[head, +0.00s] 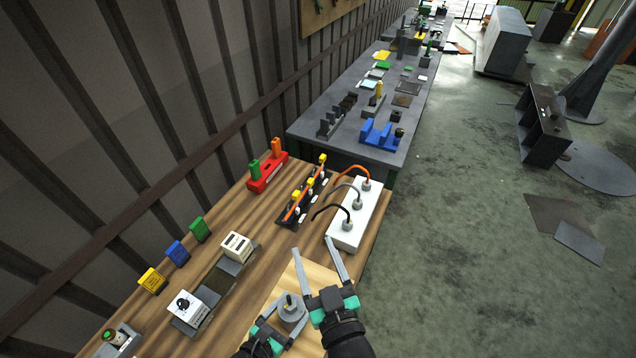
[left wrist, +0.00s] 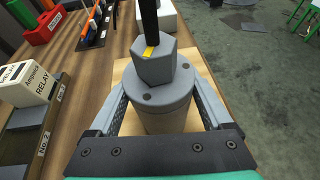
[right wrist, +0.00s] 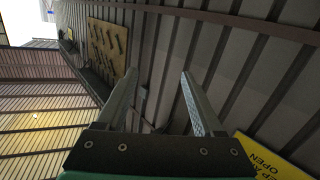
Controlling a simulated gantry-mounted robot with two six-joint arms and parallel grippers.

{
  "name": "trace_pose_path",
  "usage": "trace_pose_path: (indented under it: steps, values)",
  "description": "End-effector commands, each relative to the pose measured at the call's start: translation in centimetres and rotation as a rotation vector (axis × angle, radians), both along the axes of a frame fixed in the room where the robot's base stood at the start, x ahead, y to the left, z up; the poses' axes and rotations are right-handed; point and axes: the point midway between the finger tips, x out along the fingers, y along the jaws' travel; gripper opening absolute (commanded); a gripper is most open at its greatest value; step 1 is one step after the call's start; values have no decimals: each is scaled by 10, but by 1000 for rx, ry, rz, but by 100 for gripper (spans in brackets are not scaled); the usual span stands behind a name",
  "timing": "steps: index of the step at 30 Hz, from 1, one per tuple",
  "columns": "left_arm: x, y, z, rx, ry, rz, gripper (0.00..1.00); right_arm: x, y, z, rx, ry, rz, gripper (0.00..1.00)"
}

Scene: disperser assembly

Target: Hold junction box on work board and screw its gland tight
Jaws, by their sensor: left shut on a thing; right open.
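The round grey junction box (head: 291,313) stands on the pale work board (head: 314,340) at the table's near edge. In the left wrist view the box (left wrist: 165,112) carries a grey hexagonal gland (left wrist: 156,66) with a yellow mark and a black rod or cable rising from its top. My left gripper (head: 277,325) is shut around the box, one finger on each side, as the left wrist view also shows (left wrist: 165,115). My right gripper (head: 318,258) is open and empty, to the right of the box, fingers pointing away; the right wrist view shows only wall and ceiling between them.
A white box with several cable glands (head: 347,228) stands beyond my right gripper. Relay blocks (head: 237,247) stand on the left, with colored tags (head: 177,252) behind. A red holder (head: 266,176) is at the far end. Open floor lies to the right.

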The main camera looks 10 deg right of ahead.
Motion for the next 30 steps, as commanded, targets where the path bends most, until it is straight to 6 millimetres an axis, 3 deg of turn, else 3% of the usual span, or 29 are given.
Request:
trace_pose_path:
  steps: [9, 18, 30]
  values:
    - [0, 0, 0, 0, 0, -1, 0, 38, -16, 64, -156, -200, -77, 69]
    - [0, 0, 0, -1, 0, -1, 0, 57, -20, 118, -347, -371, -125, 69]
    - [0, 0, 0, -1, 0, -1, 0, 61, -20, 130, -397, -410, -136, 69]
